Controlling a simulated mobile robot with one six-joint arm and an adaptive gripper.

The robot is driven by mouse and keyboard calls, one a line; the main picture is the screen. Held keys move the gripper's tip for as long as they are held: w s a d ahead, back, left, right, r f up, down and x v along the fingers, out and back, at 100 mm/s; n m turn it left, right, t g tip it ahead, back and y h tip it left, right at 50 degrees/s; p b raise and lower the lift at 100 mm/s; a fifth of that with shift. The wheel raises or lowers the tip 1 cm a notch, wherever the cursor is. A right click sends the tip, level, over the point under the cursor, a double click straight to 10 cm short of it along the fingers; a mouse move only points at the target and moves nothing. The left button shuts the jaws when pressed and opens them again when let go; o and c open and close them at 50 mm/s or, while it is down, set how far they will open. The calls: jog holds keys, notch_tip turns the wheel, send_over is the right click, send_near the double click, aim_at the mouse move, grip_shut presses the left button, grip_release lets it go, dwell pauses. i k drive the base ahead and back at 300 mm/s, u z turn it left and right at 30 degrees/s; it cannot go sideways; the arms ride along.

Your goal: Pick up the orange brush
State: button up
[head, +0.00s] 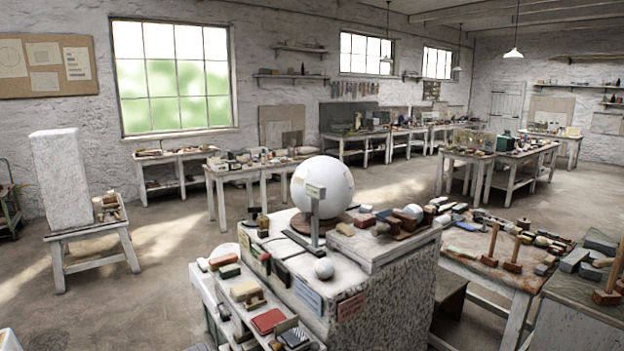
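I cannot pick out the orange brush for certain, as the small items are too small to tell apart. An orange-red block-like piece (345,229) lies on the speckled plinth near the large white sphere (322,185). Another orange-red piece (223,260) lies on the shelf at the plinth's left side. A red flat piece (268,321) and a tan piece with a wooden part (247,292) lie lower on that shelf. My gripper is not in view.
The speckled plinth (395,285) fills the front middle. A cluttered wooden table (495,280) stands right of it. A stool (95,240) bears a tall white block (62,178) at left. Benches line the back. Floor (165,285) is clear at front left.

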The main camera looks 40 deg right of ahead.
aim_at(216, 263)
jog(key=u, duration=0.15)
jog(key=k, duration=0.2)
jog(key=u, duration=1)
jog(key=i, duration=0.95)
jog(key=z, duration=1.8)
